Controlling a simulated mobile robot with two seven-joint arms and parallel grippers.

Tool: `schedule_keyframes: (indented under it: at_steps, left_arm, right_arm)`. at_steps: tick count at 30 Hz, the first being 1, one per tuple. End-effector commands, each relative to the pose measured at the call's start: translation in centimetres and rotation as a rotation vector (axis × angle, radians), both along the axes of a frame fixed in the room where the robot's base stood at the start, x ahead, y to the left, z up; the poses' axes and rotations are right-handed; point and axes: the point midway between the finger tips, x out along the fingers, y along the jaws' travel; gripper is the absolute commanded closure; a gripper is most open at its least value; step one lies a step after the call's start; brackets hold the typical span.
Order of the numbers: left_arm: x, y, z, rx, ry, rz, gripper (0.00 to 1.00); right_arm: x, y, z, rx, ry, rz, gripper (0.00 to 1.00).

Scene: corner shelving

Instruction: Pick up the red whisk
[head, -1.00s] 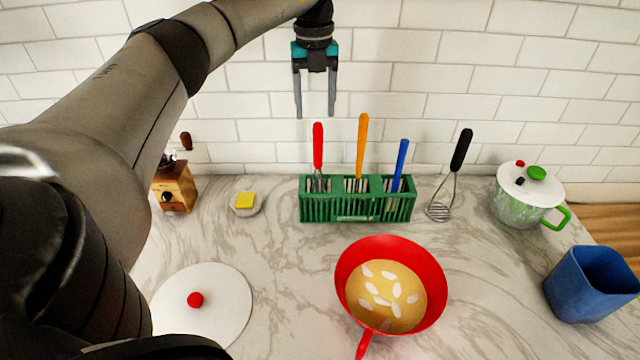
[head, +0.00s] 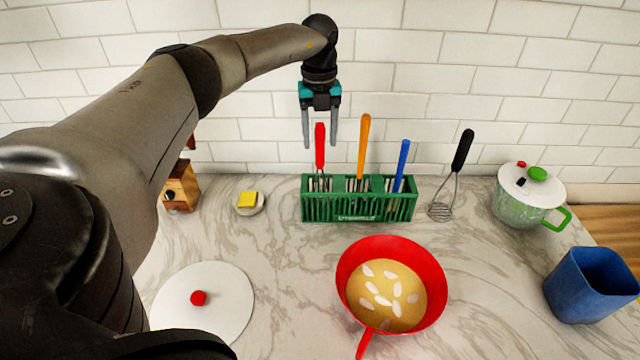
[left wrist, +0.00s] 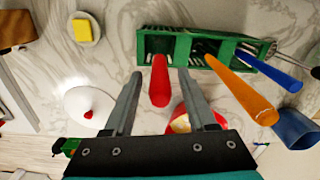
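The red whisk (head: 320,147) stands upright in the left compartment of the green rack (head: 358,212), its red handle up and its wires partly hidden by the rack. My left gripper (head: 320,143) is open and points down, its fingers at the height of the handle's upper part. In the left wrist view the red whisk's handle (left wrist: 160,82) shows between the two open fingers (left wrist: 157,85), apart from both. The rack (left wrist: 157,43) lies beyond it. My right gripper is not in view.
An orange-handled utensil (head: 363,147) and a blue-handled one (head: 401,160) stand in the same rack. A black-handled whisk (head: 459,160) leans on the wall to the right. A red pan (head: 432,318) sits in front, and a yellow sponge (head: 248,199) lies left.

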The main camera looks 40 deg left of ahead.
Motion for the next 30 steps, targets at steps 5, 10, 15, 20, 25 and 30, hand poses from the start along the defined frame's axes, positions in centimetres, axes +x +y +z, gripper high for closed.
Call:
schedule_keyframes:
  at_steps: [5, 10, 15, 20, 25, 30]
  left_arm:
    - [0.01, -0.01, 0.05, 0.0, 0.0, 0.0, 0.65]
    - [0.01, -0.01, 0.06, -0.001, -0.001, 0.0, 0.84]
    - [0.01, -0.01, 0.07, -0.001, -0.001, 0.0, 1.0]
    - [0.01, -0.01, 0.07, -0.001, -0.001, 0.0, 1.0]
    - [0.02, 0.0, 0.09, -0.001, -0.001, 0.0, 1.0]
    - [0.07, -0.01, 0.55, -0.001, -0.002, 0.0, 1.0]
  right_arm:
    - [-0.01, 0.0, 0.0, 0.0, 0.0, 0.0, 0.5]
    - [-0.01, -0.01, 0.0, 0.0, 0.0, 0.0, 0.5]
    - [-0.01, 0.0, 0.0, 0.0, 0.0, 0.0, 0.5]
    - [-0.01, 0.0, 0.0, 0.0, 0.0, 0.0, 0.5]
    - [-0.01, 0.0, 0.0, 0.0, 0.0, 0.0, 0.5]
    - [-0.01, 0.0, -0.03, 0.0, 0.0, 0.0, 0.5]
